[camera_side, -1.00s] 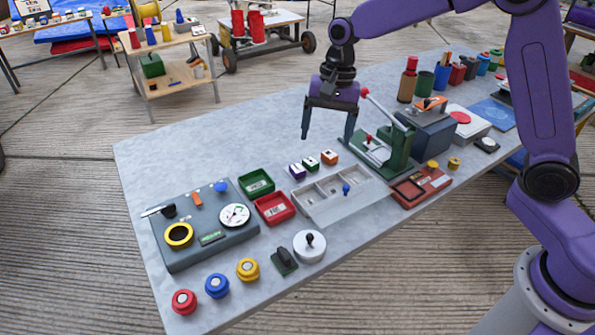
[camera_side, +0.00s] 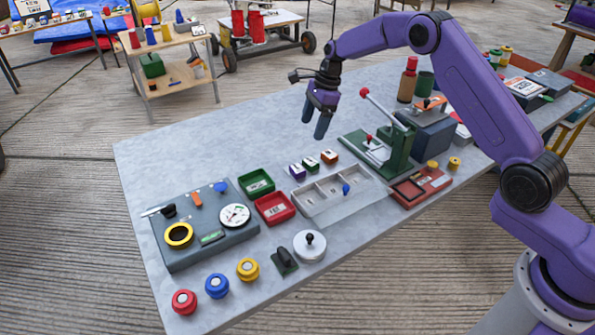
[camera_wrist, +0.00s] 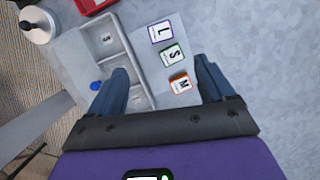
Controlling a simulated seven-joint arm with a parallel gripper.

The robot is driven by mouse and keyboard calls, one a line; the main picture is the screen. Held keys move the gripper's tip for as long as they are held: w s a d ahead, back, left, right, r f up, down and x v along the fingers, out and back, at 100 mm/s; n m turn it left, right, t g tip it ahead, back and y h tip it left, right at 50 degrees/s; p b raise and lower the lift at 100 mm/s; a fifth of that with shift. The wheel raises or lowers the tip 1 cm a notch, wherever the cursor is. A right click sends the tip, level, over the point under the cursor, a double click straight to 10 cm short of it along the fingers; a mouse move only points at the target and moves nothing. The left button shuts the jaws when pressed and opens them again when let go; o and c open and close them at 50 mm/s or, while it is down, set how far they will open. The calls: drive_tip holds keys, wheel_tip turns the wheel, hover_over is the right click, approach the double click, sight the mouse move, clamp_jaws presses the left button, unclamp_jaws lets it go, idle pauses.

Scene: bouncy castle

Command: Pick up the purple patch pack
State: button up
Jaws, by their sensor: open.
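The purple patch pack (camera_side: 297,171) lies on the grey table, leftmost in a short row with a green pack (camera_side: 312,163) and an orange pack (camera_side: 329,156). In the wrist view the purple-edged pack (camera_wrist: 160,30) bears an L, the green-edged one (camera_wrist: 172,55) an S, and the orange one (camera_wrist: 180,82) an M. My gripper (camera_side: 319,123) is open and empty, above the table behind the packs. In the wrist view its fingers (camera_wrist: 160,88) are spread wide, with the orange pack showing between them and the purple pack farther ahead.
A grey three-compartment tray (camera_side: 312,200) with a blue knob lies in front of the packs. Green (camera_side: 256,181) and red (camera_side: 274,207) bins stand to the left. A green lever press (camera_side: 390,150) stands to the right. The table behind the packs is clear.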

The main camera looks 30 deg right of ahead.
sight(298, 168)
drive_tip(key=x, duration=1.4)
drive_tip(key=shift+w+a+f, duration=0.15)
drive_tip(key=shift+a+f, duration=0.15)
drive_tip(key=c, duration=1.2)
